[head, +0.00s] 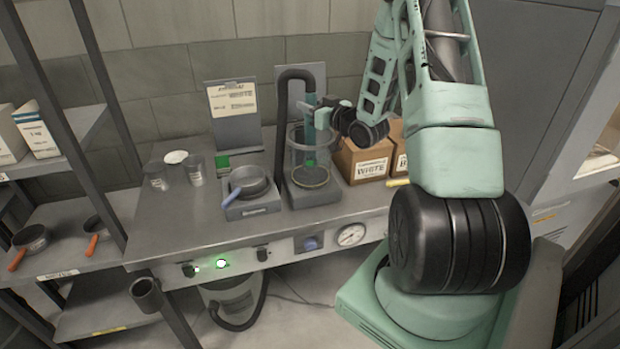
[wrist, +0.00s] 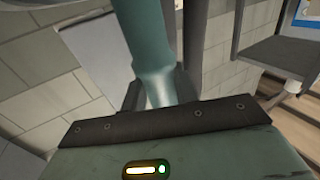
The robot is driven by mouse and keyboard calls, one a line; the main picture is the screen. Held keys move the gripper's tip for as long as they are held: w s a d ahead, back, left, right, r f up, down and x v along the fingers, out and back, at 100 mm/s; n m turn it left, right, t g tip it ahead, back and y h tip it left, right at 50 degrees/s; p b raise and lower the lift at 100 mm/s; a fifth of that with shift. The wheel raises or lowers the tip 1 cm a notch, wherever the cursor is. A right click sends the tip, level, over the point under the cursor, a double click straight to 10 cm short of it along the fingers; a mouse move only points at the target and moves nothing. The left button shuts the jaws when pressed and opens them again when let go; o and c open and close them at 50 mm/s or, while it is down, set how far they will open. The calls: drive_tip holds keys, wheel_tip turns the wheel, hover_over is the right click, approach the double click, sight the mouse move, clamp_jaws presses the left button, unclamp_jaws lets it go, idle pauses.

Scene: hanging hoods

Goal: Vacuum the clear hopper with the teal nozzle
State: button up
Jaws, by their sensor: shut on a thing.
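The clear hopper (head: 298,157) stands upright on a grey base on the bench, in the middle of the head view. The teal nozzle (head: 310,125) is upright, its lower part inside the hopper's open top. It also shows in the wrist view (wrist: 150,60), running up between my fingers. My gripper (head: 318,112) is shut on the nozzle and reaches in from the right, above the hopper rim. A black hose (head: 283,120) arches behind the hopper. What lies at the hopper's bottom is too small to tell.
A pan on a grey scale (head: 250,209) stands left of the hopper. Two cardboard boxes (head: 362,165) stand close on its right. Clear cups (head: 195,170) and a sign stand (head: 236,130) are farther left and behind. A lit green button (head: 222,264) is on the bench front.

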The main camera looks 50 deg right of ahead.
drive_tip(key=shift+f+b, duration=1.5)
drive_tip(key=shift+f, duration=0.1)
idle(1.3)
idle(0.8)
wheel_tip(320, 180, up, 18)
drive_tip(key=p, duration=1)
drive_tip(key=shift+p, duration=0.35)
idle(0.4)
idle(0.6)
